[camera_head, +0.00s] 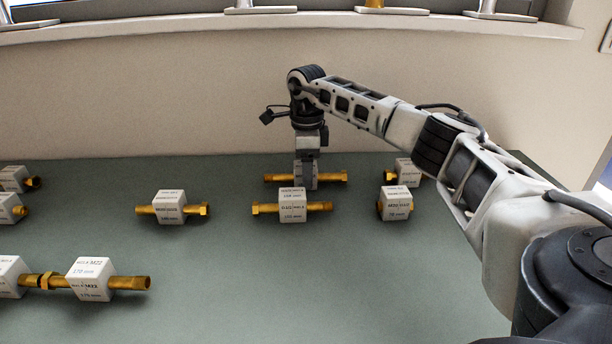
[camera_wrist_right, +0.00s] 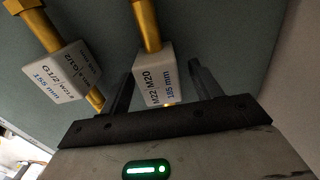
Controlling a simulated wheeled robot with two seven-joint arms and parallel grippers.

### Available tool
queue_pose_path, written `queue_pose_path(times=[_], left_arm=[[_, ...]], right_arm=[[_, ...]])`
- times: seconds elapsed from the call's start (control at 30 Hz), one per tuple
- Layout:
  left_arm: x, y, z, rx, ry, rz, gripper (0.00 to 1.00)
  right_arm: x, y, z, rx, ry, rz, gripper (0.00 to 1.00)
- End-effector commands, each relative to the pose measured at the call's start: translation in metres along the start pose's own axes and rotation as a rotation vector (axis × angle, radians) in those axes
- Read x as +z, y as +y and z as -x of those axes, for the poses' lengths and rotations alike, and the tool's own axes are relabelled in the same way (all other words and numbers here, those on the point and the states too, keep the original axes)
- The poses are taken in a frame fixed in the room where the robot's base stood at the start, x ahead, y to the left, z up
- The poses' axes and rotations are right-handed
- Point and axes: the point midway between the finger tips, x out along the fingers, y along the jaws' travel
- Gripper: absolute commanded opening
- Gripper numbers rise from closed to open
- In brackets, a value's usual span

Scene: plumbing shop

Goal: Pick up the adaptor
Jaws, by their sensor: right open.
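An adaptor (camera_head: 333,176), a brass pipe through a white block, lies at the back of the green table. My right gripper (camera_head: 306,172) points down at it and covers part of its block in the head view. My left gripper is not in view.
More adaptors lie around: one to the left (camera_head: 170,207), two to the right (camera_head: 397,203) (camera_head: 408,170), and several at the far left, including a front one (camera_head: 95,279). A wall and sill (camera_head: 300,27) stand behind. The table's front middle is clear.

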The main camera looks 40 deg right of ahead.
Motion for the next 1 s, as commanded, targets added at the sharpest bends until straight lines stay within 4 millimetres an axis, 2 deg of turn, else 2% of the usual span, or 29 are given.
queue_pose_path(times=[0.13, 0.37, 0.57, 0.87, 1.0], left_arm=[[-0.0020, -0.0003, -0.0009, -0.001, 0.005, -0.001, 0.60], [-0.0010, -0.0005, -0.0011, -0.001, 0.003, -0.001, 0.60], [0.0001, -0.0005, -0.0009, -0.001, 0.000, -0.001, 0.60], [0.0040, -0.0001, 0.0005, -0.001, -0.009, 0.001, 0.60], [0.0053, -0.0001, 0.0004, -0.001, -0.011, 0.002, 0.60]], right_arm=[[0.0009, 0.0003, -0.0145, 0.000, 0.000, 0.002, 0.64], [0.0011, 0.0002, -0.0159, -0.001, 0.000, 0.002, 0.64], [0.0012, 0.0002, -0.0156, -0.001, 0.000, 0.002, 0.11], [0.0015, 0.0000, -0.0140, -0.002, -0.002, 0.002, 0.10], [0.0018, -0.0004, -0.0069, -0.003, -0.003, 0.002, 0.10]])
